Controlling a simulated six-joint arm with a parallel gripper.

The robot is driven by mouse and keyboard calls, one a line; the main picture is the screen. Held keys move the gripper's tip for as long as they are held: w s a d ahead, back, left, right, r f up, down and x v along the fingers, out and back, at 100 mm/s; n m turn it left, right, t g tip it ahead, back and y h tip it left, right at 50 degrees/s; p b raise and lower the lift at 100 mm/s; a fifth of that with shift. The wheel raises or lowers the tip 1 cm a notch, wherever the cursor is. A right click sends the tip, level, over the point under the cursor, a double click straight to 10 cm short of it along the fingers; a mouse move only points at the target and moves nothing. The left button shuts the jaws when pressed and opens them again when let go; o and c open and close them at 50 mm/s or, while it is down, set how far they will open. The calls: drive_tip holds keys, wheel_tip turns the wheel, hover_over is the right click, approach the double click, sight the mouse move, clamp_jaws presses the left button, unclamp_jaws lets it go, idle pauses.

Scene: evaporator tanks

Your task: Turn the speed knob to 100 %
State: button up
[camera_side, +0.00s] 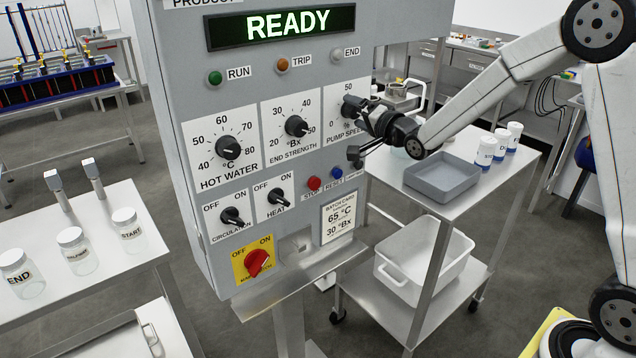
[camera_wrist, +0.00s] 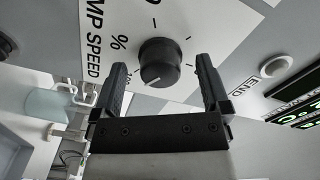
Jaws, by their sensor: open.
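The pump speed knob (camera_wrist: 160,62) is round and black on the grey panel, over the PUMP SPEED label. In the side view this knob (camera_side: 351,107) is partly hidden by my gripper. In the wrist view a white mark on its rim points down and slightly left in the picture. The figure it points at is not readable. My gripper (camera_wrist: 161,68) is open, with one finger on each side of the knob and visible gaps. How far the fingers reach along the knob is unclear. It also shows in the side view (camera_side: 358,131).
The END STRENGTH knob (camera_side: 296,126) is left of my gripper. Stop (camera_side: 314,184) and reset (camera_side: 337,173) buttons are just below it. The display (camera_side: 283,24) reads READY. A cart with a grey tray (camera_side: 442,178) and white cups stands at right.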

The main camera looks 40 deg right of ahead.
drive_tip(key=s, duration=0.7)
drive_tip(key=shift+s, duration=0.25)
drive_tip(key=shift+f, duration=0.1)
drive_tip(key=s+a+f+n+g, duration=0.3)
drive_tip(key=s+f+n+g, duration=0.3)
drive_tip(key=s, duration=0.4)
drive_tip(key=s+a+f+n+g, duration=0.4)
drive_tip(key=s+f+n+g, duration=0.2)
drive_tip(key=s+f+g, duration=0.3)
drive_tip(key=shift+s+a+f, duration=0.15)
drive_tip(key=shift+s+f, duration=0.1)
drive_tip(key=shift+s, duration=0.75)
drive_tip(key=shift+c, duration=0.2)
